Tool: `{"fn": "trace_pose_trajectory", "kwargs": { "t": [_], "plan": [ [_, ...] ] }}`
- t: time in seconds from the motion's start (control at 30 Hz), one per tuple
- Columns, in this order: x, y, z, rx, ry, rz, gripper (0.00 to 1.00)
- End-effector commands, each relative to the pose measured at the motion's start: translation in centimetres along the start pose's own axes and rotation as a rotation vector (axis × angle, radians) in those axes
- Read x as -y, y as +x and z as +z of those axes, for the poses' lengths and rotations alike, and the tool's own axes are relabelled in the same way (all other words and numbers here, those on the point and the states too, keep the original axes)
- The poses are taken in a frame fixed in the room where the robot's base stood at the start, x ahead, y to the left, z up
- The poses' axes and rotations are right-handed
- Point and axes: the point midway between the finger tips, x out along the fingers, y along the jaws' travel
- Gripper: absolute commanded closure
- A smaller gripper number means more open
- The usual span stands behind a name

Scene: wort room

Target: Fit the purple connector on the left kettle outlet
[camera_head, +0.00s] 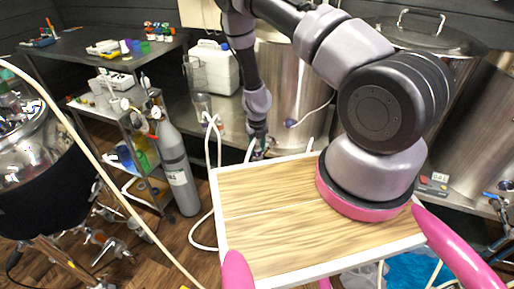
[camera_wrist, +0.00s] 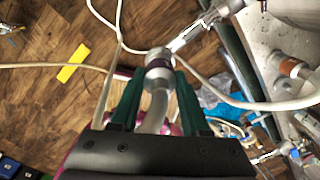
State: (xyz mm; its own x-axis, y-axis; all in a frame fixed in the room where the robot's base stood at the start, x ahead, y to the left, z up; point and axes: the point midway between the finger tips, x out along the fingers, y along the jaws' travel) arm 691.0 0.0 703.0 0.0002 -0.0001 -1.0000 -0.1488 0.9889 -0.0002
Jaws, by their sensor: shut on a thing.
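My gripper (camera_wrist: 156,78) is shut on the purple connector (camera_wrist: 158,64), which has a pale hose running back from it between the green fingers. The connector's grey front end lies at the lower end of a metal outlet valve (camera_wrist: 190,36) in the wrist view. They overlap there; I cannot tell whether they are joined. In the head view my gripper (camera_head: 262,148) is low in front of the left steel kettle (camera_head: 292,85). The connector and the outlet are too small and covered to make out there.
Loose pale hoses (camera_head: 197,235) loop near my gripper, and another crosses the wrist view (camera_wrist: 250,104). A grey gas cylinder (camera_head: 178,165) and a shelf cart (camera_head: 112,110) stand to the left. A yellow strip (camera_wrist: 74,63) lies on the wooden floor.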

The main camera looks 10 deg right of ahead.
Motion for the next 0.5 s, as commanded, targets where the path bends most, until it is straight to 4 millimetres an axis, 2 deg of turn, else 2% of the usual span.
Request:
{"fn": "trace_pose_trajectory", "kwargs": {
  "t": [0.17,0.2,0.27,0.5],
  "plan": [
    [0.02,0.35,0.0,0.0,0.001,0.0,1.0],
    [0.02,0.33,0.02,0.0,0.001,0.0,0.43],
    [0.02,0.32,0.01,0.0,0.001,0.0,0.2],
    [0.02,0.32,0.0,0.0,0.001,0.0,0.19]
  ]
}}
